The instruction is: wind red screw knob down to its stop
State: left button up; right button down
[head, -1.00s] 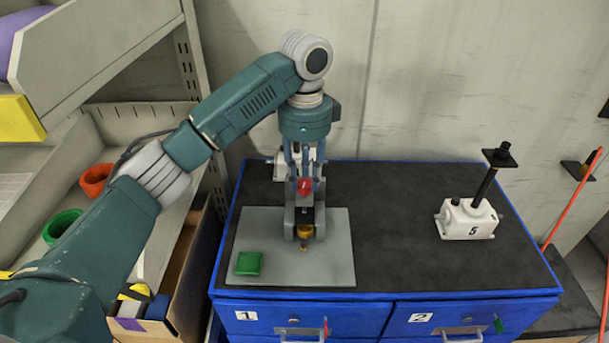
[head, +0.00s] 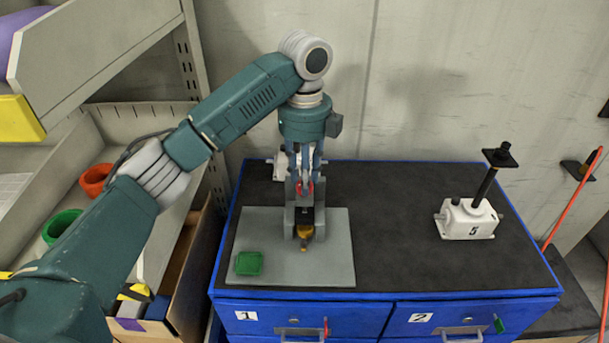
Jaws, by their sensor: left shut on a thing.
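The red screw knob (head: 311,187) shows in the head view at the top of a small grey screw jack (head: 290,220). The jack stands upright on a light grey plate (head: 335,265) and has a brass-coloured part (head: 305,231) low at its front. My left gripper (head: 305,186) points straight down from above, and its fingers are shut on the knob. The fingers hide much of the knob and the screw under it, so its height above its stop cannot be told. My right gripper is not in view.
A green square block (head: 249,263) lies on the plate's front left. Another white unit (head: 280,170) is partly hidden behind my gripper. The cabinet top between is clear.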

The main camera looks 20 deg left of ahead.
pick_arm(q)
jog(key=m, duration=0.4)
jog(key=shift+w+r+m, duration=0.15)
jog(key=shift+r+m, duration=0.15)
jog(key=m, duration=0.3)
jog(key=shift+m, duration=0.3)
jog(key=m, duration=0.4)
jog(key=shift+m, duration=2.3)
jog(key=o, duration=1.1)
jog(key=shift+c, duration=0.2)
jog(key=shift+o, duration=0.5)
jog(key=shift+s+a+f, duration=0.1)
jog(key=shift+s, duration=0.15)
